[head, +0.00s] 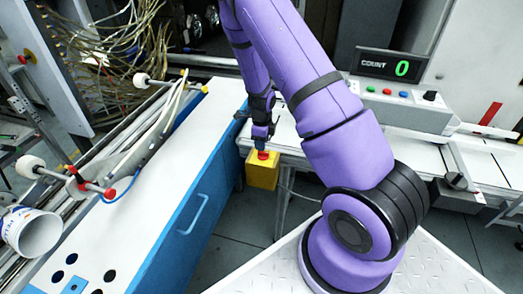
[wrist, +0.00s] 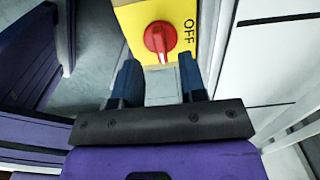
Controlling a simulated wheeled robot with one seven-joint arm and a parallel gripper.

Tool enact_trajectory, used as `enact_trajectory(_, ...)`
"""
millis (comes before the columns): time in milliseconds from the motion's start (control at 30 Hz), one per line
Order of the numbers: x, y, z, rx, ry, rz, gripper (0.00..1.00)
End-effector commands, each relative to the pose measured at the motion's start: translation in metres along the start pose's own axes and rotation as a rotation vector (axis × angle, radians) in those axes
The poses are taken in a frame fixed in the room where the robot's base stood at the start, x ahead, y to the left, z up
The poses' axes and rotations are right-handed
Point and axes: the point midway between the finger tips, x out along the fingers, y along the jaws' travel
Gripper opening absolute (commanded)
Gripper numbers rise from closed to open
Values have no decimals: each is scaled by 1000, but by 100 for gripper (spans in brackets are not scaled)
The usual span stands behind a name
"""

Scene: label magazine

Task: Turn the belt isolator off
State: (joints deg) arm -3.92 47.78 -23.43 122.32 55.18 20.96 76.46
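The belt isolator is a yellow box (head: 262,176) with a red rotary knob (head: 263,155) on top. In the wrist view the yellow face (wrist: 178,12) carries the red knob (wrist: 158,41), with black OFF lettering to its right. The knob's raised grip runs roughly up and down in that view, not pointing at OFF. My gripper (head: 262,143) is just above the box in the head view. In the wrist view its two dark blue fingers (wrist: 157,68) are apart, with the knob beyond the gap between their tips. No contact with the knob shows.
A white-topped bench with a blue side (head: 190,205) stands left of the box. A conveyor (head: 285,133) is close behind and right. A counter display (head: 390,66) reads 0, above a button console (head: 400,105).

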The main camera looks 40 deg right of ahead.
Motion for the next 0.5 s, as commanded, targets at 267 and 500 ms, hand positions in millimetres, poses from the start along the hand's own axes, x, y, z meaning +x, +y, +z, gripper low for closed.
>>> enact_trajectory(267, 36, 0, 0, 1, 0, 1, 38)
enact_trajectory(500, 44, 0, 0, 0, 0, 0, 38)
